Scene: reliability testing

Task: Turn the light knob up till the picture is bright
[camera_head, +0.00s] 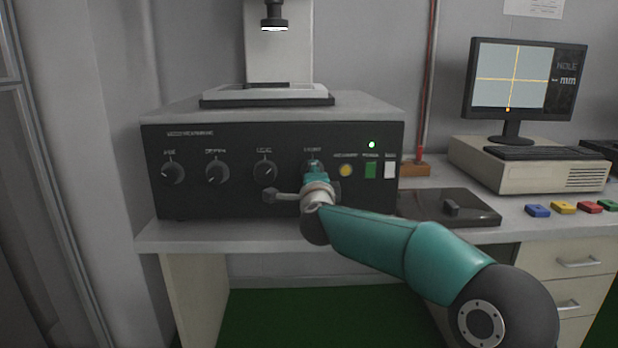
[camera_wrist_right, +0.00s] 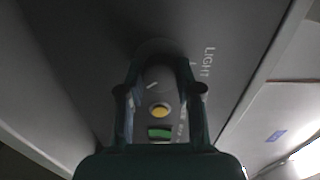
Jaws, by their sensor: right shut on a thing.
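The light knob (camera_wrist_right: 158,77) is a dark knob with a pale pointer line, on the dark front panel of the machine, beside the word LIGHT in the right wrist view. My right gripper (camera_wrist_right: 160,92) has a finger on each side of it and is shut on it. In the head view my right gripper (camera_head: 316,172) covers the knob, the rightmost in the row. The monitor (camera_head: 500,88) shows a pale grey-blue picture with a yellow cross and a small orange mark at its foot. My left gripper is not in view.
Three other knobs (camera_head: 217,172) sit left of my gripper. A yellow button (camera_head: 345,171), a green button (camera_head: 370,170) and a white switch (camera_head: 390,169) are close on its right. A dark flat plate (camera_head: 470,212) and several coloured blocks (camera_head: 563,207) lie on the bench at right.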

